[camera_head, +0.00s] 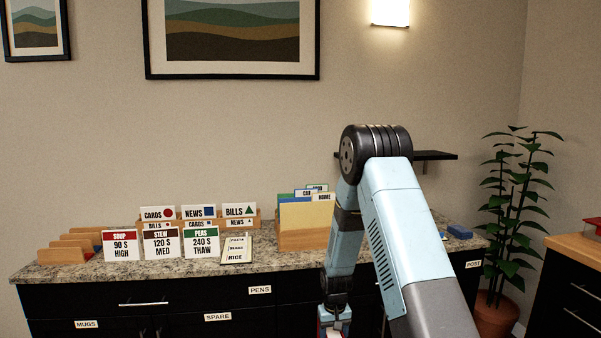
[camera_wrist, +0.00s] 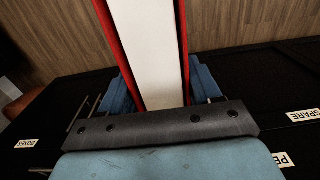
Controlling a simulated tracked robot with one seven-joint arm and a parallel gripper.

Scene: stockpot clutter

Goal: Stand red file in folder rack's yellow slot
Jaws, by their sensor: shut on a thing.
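The red file (camera_wrist: 148,50) fills the middle of the wrist view, with red covers on both sides of a broad white band. My gripper (camera_wrist: 162,90) is shut on it, one blue finger on each side. In the head view my gripper (camera_head: 335,318) is low, in front of the counter, at the bottom edge. Only a little of the file shows there; the rest is cut off. A wooden rack (camera_head: 80,240) with several upright dividers stands at the counter's left end. I cannot make out a yellow slot on it. The file is well away from this rack.
Label cards (camera_head: 184,243) stand right of the rack, before a wooden card holder (camera_head: 255,222). A blue object (camera_head: 459,231) lies on the right of the granite counter (camera_head: 180,268). Dark drawers are below.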

